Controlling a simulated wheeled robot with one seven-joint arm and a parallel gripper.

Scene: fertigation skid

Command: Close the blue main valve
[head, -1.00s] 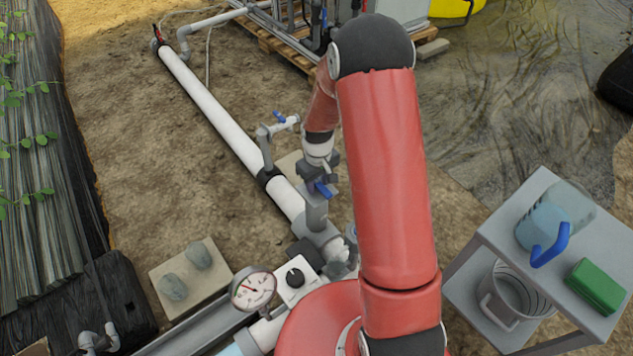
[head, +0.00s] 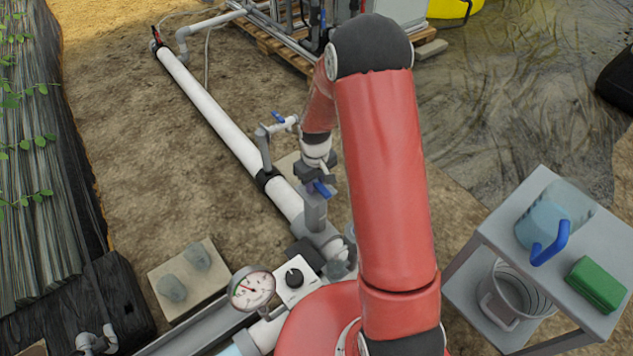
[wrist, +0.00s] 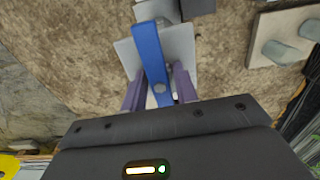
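The blue main valve's lever (head: 322,189) stands on a grey valve body (head: 315,215) on the pipework, left of my red arm. In the wrist view the blue lever (wrist: 150,52) runs lengthwise between my gripper's two purple fingers (wrist: 159,90). The fingers stand on either side of it with what looks like a narrow gap, so my gripper appears open around the lever. In the head view my gripper (head: 318,177) is right at the lever, and its fingertips are mostly hidden.
A smaller blue-handled tap (head: 278,117) rises from the white pipe (head: 215,108) just behind. A pressure gauge (head: 251,289) and a white box with a black knob (head: 295,279) stand in front. A grey cart (head: 510,225) with a jug (head: 548,222) and green sponge (head: 597,284) is at right.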

